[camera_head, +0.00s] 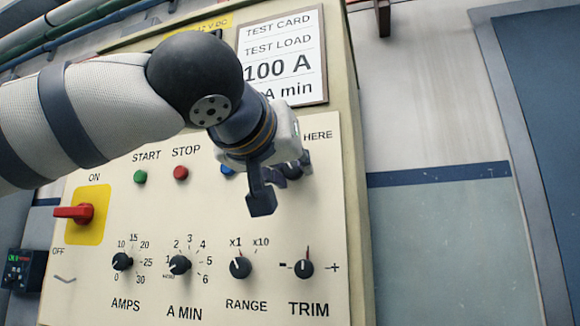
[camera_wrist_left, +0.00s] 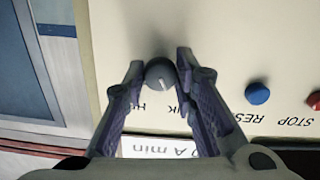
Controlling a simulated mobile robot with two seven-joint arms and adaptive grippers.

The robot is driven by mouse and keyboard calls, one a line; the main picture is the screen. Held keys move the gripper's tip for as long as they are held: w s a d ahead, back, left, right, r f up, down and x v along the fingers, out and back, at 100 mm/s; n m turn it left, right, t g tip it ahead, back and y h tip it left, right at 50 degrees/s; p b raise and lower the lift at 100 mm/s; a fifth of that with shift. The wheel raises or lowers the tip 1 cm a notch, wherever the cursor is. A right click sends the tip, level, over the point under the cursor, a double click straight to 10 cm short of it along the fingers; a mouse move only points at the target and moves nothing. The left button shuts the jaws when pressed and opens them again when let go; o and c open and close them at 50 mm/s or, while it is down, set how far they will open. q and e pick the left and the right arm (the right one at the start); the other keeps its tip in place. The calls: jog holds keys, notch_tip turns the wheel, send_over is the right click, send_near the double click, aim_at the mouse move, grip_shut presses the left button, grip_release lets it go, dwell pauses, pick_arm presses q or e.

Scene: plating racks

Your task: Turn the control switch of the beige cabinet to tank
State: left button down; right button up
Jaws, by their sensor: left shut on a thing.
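The beige cabinet (camera_head: 335,225) fills the middle of the head view. Its control switch is a dark round knob with a pale pointer line, seen between my fingers in the left wrist view (camera_wrist_left: 160,73). The letters "NK" and "H" show upside down beside it, partly hidden; the head view shows "HERE". The line seems to point to the label side, but I cannot tell exactly which label. My left gripper (camera_head: 283,180) is shut on the knob, one finger on each side, also in the left wrist view (camera_wrist_left: 160,78). My right gripper is not in view.
Left of the gripper are a blue button (camera_head: 227,169), a red stop button (camera_head: 181,173) and a green start button (camera_head: 140,177). Several knobs line the panel below, including range (camera_head: 240,267) and trim (camera_head: 303,268). A red lever (camera_head: 74,213) sits at left. A test card (camera_head: 283,55) hangs above.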

pick_arm(q)
jog(key=c, duration=1.3)
grip_release()
jog(key=shift+w, duration=0.15)
notch_tip(320, 180, up, 10)
jog(key=shift+f, duration=0.1)
